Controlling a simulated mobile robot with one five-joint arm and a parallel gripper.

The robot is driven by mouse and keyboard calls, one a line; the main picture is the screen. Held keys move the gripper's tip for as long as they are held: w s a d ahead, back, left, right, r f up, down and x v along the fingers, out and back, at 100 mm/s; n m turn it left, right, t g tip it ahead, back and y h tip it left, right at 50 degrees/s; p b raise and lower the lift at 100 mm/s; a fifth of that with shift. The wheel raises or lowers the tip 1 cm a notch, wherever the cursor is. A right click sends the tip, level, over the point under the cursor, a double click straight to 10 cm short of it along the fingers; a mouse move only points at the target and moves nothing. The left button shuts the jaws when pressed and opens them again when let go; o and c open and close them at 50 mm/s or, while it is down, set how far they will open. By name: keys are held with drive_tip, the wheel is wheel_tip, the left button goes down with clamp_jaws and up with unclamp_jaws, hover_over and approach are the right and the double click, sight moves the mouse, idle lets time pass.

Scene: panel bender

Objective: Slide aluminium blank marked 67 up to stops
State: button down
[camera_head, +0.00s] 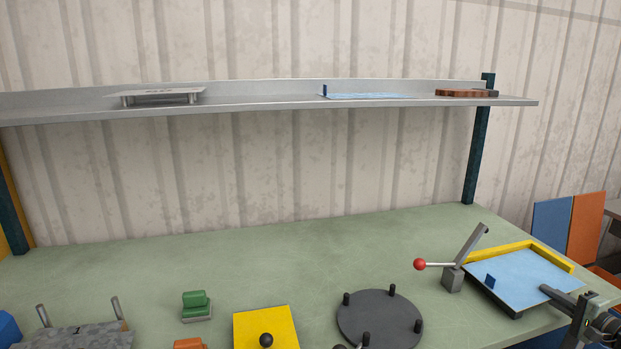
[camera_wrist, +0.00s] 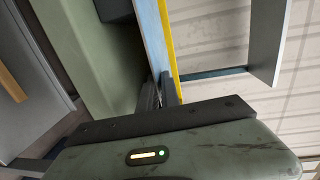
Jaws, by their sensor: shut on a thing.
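A light-blue sheet blank (camera_head: 525,275) lies flat on the dark bed of the bender at the right of the table in the head view. It has a small dark-blue upright tab (camera_head: 490,281); no number is legible. A yellow stop rail (camera_head: 540,254) runs along its two far sides. I cannot tell whether the blank touches it. My gripper (camera_head: 547,291) is at the blank's near right edge, shut on it. In the wrist view, the fingers (camera_wrist: 164,92) meet the blank's edge (camera_wrist: 152,38), with the yellow rail (camera_wrist: 166,38) beside it.
A lever with a red knob (camera_head: 419,264) stands left of the bed. A dark round plate with pegs (camera_head: 379,318) and a yellow plate (camera_head: 266,330) lie further left. A shelf (camera_head: 260,104) above holds another blue sheet (camera_head: 365,96). The table's middle back is clear.

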drive_tip(key=shift+d+f, duration=0.1)
drive_tip(key=shift+d, duration=0.05)
drive_tip(key=c, duration=1.5)
unclamp_jaws()
drive_tip(key=shift+w, duration=0.1)
drive_tip(key=f+v, duration=0.1)
drive_tip(key=v, duration=0.7)
drive_tip(key=shift+r+p, duration=0.45)
drive_tip(key=shift+r, duration=0.05)
